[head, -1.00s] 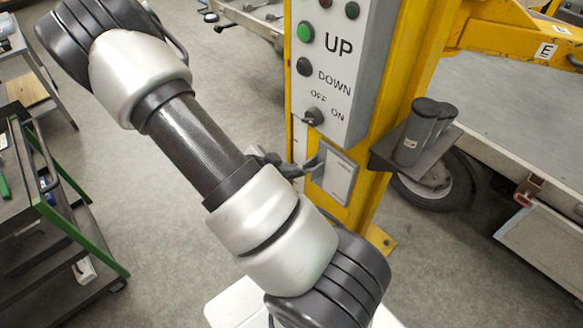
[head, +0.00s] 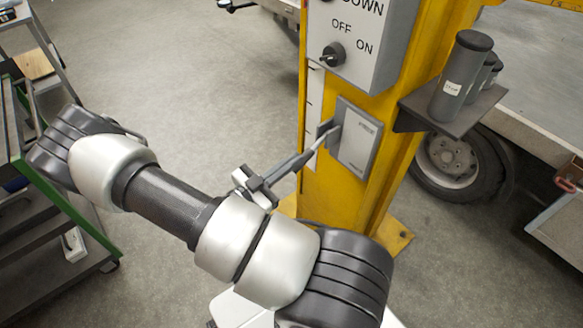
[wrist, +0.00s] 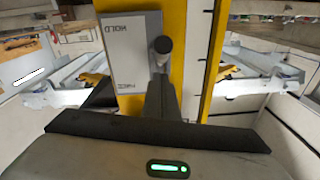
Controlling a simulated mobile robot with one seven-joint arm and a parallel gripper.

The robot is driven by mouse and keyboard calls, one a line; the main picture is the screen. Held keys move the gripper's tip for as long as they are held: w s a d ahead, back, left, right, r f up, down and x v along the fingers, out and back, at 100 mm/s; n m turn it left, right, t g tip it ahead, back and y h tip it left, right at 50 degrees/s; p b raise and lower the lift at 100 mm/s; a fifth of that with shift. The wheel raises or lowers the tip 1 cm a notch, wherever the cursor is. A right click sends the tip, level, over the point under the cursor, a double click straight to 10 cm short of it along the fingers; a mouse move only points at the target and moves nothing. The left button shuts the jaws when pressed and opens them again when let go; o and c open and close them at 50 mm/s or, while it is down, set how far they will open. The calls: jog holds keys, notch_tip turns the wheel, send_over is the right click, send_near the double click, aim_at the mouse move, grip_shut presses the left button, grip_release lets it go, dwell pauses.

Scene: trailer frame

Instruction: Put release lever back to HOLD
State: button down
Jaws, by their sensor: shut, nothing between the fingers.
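The release lever is a dark grey handle (head: 325,131) at the left side of a light grey box (head: 358,142) on the yellow post. In the wrist view the lever shows as a round-ended knob (wrist: 163,46) beside the box (wrist: 125,55). The box reads HOLD at its top edge and FREE at its bottom edge in that view; the knob is level with the part nearer HOLD. My gripper (head: 316,146) is shut and empty, its tips right at the lever. It also shows in the wrist view (wrist: 158,82). I cannot tell whether they touch.
Above the box is a control panel (head: 350,35) with an OFF/ON knob (head: 332,54). A shelf (head: 455,112) with dark cylinders (head: 462,75) juts out at right, above a trailer wheel (head: 450,160). A cart (head: 50,200) stands at left; floor between is clear.

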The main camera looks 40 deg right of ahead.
aim_at(292, 173)
jog(key=shift+d+f+h+b, duration=0.1)
jog(key=shift+f+h+b, duration=0.3)
jog(key=shift+f+b, duration=0.5)
jog(key=shift+d+f+b, duration=0.1)
jog(key=shift+f+b, duration=0.3)
jog(key=shift+b, duration=0.15)
jog(key=shift+f, duration=0.25)
jog(key=shift+r, duration=0.15)
